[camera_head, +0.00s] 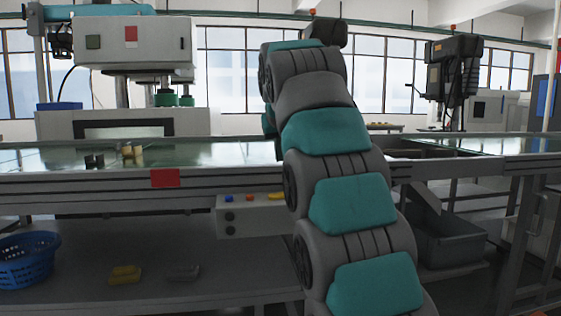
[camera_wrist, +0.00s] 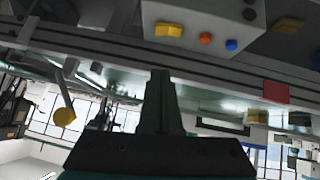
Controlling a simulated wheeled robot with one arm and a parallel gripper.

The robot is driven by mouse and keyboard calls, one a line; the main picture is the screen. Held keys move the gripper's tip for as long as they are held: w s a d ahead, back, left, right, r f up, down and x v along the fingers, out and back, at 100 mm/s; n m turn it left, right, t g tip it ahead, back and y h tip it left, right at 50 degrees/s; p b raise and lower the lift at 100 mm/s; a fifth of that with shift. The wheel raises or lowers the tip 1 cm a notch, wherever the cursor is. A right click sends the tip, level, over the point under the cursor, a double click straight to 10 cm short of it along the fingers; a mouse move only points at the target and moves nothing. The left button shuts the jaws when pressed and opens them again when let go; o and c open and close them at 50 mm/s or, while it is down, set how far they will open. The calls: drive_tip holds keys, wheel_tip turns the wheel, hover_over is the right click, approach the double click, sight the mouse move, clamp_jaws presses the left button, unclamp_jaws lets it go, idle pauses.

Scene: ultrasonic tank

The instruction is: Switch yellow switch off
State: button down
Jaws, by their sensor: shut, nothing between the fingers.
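My gripper (camera_wrist: 160,76) is shut and empty. Its tips appear just below the bench rail in the wrist picture, apart from the switch. In the head view my arm hides the gripper. I cannot tell the exact distance to the switch.
The bench rail (camera_head: 80,185) with a red patch (camera_head: 165,178) runs above the box. A blue basket (camera_head: 28,258) and a yellow piece (camera_head: 125,274) are on the lower shelf. A grey bin (camera_head: 450,240) stands right of my arm. A press machine (camera_head: 135,50) stands behind.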

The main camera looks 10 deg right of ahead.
hover_over(278, 195)
drive_tip(key=f, duration=0.6)
drive_tip(key=shift+s+d, duration=0.2)
drive_tip(key=shift+s+f, duration=0.2)
drive_tip(key=shift+f, duration=0.3)
drive_tip(key=shift+d+f, duration=0.25)
drive_tip(key=shift+f, duration=0.95)
